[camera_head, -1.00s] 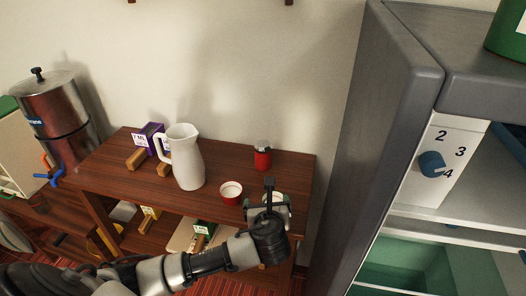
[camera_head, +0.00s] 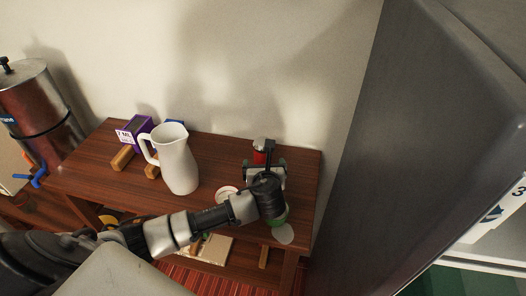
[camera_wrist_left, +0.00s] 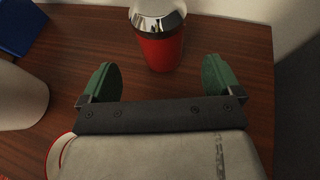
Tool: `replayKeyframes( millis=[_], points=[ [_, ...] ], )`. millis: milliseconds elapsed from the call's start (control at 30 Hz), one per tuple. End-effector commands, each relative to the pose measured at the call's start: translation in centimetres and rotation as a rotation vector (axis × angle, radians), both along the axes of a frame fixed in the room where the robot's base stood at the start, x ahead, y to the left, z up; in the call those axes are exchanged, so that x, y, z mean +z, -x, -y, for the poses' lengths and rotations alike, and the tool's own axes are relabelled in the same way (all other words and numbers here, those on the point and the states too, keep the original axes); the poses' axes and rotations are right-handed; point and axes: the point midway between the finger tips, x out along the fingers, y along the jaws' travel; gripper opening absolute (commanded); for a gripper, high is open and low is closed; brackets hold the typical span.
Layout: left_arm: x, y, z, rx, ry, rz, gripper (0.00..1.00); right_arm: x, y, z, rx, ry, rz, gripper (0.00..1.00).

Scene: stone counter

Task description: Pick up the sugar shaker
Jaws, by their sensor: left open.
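The sugar shaker, red with a shiny metal top, stands upright near the back right of the wooden table (camera_head: 306,190). The shaker (camera_head: 260,156) is partly hidden behind my left gripper (camera_head: 265,166) in the head view. In the left wrist view, the shaker (camera_wrist_left: 158,48) stands just ahead of the green-padded fingers of my gripper (camera_wrist_left: 160,78). The fingers are open and apart, one towards each side of the shaker, with nothing between them. My right gripper is not in view.
A white pitcher (camera_head: 180,168) stands left of my gripper. A small red-and-white bowl (camera_head: 223,192) lies close beside my wrist. A purple box (camera_head: 133,131) and wooden blocks sit farther left. The wall is behind; a large grey cabinet (camera_head: 420,130) is at the right.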

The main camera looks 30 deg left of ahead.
Motion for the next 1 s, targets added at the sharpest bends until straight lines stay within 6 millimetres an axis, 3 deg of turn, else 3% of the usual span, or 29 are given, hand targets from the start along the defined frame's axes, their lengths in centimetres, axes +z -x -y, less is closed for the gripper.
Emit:
replayKeyframes(
  millis=[133,533,900,1000],
  points=[
    [-0.4,-1.0,-0.6,0.001,0.0,0.0,0.93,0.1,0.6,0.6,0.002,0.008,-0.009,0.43],
    [-1.5,-4.7,-2.6,0.002,-0.001,0.0,0.93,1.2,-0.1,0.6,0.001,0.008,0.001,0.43],
    [-2.0,-5.3,-3.0,-0.001,0.002,0.0,0.93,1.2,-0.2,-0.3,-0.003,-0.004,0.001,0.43],
    [-2.0,-5.3,-3.0,-0.001,0.001,-0.001,0.78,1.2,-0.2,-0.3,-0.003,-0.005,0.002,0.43]
  ],
)
